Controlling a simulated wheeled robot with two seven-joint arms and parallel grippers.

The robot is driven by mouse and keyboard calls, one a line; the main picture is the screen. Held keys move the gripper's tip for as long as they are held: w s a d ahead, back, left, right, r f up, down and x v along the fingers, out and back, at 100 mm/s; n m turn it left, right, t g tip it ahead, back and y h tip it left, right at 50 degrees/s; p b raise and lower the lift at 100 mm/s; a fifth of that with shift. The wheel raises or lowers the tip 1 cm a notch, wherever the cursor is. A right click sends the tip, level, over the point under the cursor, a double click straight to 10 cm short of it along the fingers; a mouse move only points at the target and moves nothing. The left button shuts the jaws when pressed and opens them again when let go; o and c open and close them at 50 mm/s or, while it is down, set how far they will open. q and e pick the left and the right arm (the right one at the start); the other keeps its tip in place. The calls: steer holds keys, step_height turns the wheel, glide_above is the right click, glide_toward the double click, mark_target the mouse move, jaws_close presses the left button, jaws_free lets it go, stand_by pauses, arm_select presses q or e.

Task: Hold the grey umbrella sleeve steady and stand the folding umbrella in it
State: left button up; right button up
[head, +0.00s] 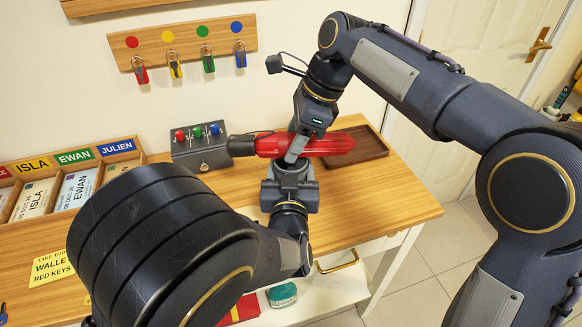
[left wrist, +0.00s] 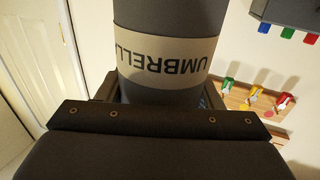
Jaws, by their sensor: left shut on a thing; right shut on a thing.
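The red folding umbrella (head: 333,144) with its black handle end at the left is held nearly level. My right gripper (head: 297,147) comes down from above and is shut on its middle. The grey umbrella sleeve (head: 291,169) stands upright just below the umbrella, and its upper part shows. My left gripper (head: 290,193) is shut around the sleeve. In the left wrist view the sleeve (left wrist: 165,85) fills the middle, with a tan band reading UMBRELLA, shown upside down. The umbrella lies across above the sleeve in the head view; whether they touch I cannot tell.
A brown wooden tray (head: 372,148) lies on the wooden tabletop (head: 400,193) at the right. A grey box with coloured knobs (head: 201,152) stands behind left. A rack of name cards (head: 60,190) is at the far left. Key hooks (head: 185,45) hang on the wall.

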steer(key=o, duration=1.3)
steer(key=shift+c, duration=0.2)
steer(key=shift+r, duration=0.1)
steer(key=v, duration=1.2)
